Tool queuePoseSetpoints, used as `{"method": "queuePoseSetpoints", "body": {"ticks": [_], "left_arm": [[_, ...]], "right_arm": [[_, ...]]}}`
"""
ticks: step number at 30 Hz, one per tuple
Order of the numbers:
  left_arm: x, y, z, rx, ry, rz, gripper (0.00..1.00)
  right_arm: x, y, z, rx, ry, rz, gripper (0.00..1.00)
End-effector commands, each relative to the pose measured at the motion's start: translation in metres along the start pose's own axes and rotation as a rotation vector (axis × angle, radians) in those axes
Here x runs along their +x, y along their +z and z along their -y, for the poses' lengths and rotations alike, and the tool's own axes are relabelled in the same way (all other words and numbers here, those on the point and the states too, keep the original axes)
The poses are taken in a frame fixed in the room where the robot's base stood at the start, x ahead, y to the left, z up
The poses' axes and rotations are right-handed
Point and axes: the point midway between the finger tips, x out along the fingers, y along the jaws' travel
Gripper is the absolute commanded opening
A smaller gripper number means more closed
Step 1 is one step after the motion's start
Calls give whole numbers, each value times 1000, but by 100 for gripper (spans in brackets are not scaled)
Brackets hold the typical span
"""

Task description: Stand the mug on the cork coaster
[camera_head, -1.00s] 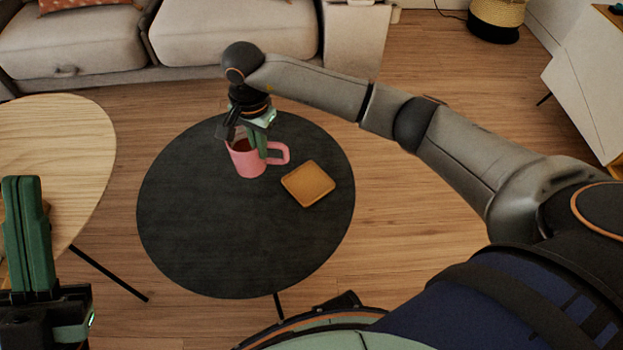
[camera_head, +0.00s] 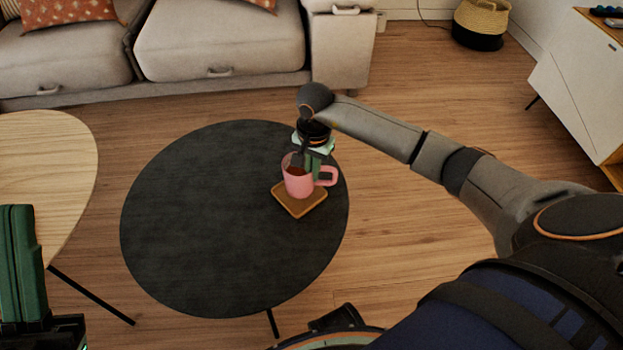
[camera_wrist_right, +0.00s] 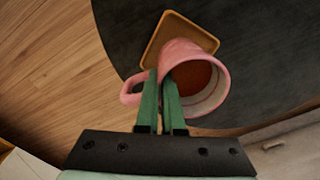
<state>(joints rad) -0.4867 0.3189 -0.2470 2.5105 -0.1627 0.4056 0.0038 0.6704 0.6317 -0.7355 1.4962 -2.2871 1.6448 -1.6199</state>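The pink mug (camera_head: 297,186) holds a dark reddish-brown content and is upright over the square cork coaster (camera_head: 288,207) on the dark round table (camera_head: 200,220). My right gripper (camera_head: 308,170) is above the mug with its fingers shut on the mug's wall near the handle. In the right wrist view the green fingers (camera_wrist_right: 160,85) pinch the rim of the mug (camera_wrist_right: 213,108), and part of the coaster (camera_wrist_right: 160,42) shows beyond it. I cannot tell whether the mug's base touches the coaster. My left gripper (camera_head: 18,215) is at the lower left, away from the mug; its opening is unclear.
A light wooden table (camera_head: 45,165) stands at the left. A sofa (camera_head: 225,45) is behind, and a white cabinet (camera_head: 580,85) and woven basket (camera_head: 480,22) are at the right back. Most of the dark table is bare.

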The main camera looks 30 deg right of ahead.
Motion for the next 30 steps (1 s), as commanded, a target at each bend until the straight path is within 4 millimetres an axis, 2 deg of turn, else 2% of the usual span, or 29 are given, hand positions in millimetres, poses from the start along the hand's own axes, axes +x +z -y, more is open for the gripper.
{"method": "queuePoseSetpoints", "body": {"ticks": [1,4,16,18,24,30], "left_arm": [[-4,4,-3,1,3,0,0],[-7,7,-5,4,6,3,0],[-8,9,-6,7,3,4,0],[-7,8,-5,7,1,5,0],[-7,8,-5,6,-1,4,0],[-7,8,-5,5,-2,4,0]], "right_arm": [[12,2,1,0,-3,3,0],[24,2,1,-2,-4,4,0],[28,2,2,-2,-5,1,0],[28,2,1,-2,-2,2,11],[28,2,1,-2,-2,2,34],[28,2,1,-2,-2,2,34]]}}
